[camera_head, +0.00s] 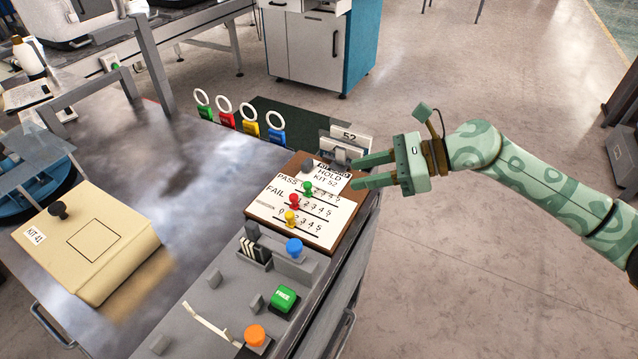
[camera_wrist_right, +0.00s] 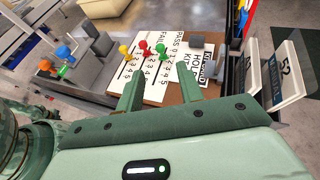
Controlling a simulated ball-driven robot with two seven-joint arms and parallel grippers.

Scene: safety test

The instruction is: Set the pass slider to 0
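The pass slider's green knob (camera_head: 307,187) stands on the top row of a white scale on a brown board (camera_head: 320,243), just right of the word PASS. The digit under it is hidden, so I cannot tell its exact setting. It also shows in the right wrist view (camera_wrist_right: 161,49). The red fail knob (camera_head: 293,202) and a yellow knob (camera_head: 290,218) stand on the rows below. My right gripper (camera_head: 354,175) is open and empty, right of the board's upper edge, fingers pointing left towards it, apart from the green knob. My left gripper is out of view.
A grey panel with a blue knob (camera_head: 294,247), green button (camera_head: 284,298) and orange knob (camera_head: 254,335) lies in front of the board. A 52 card (camera_head: 350,138) stands behind it.

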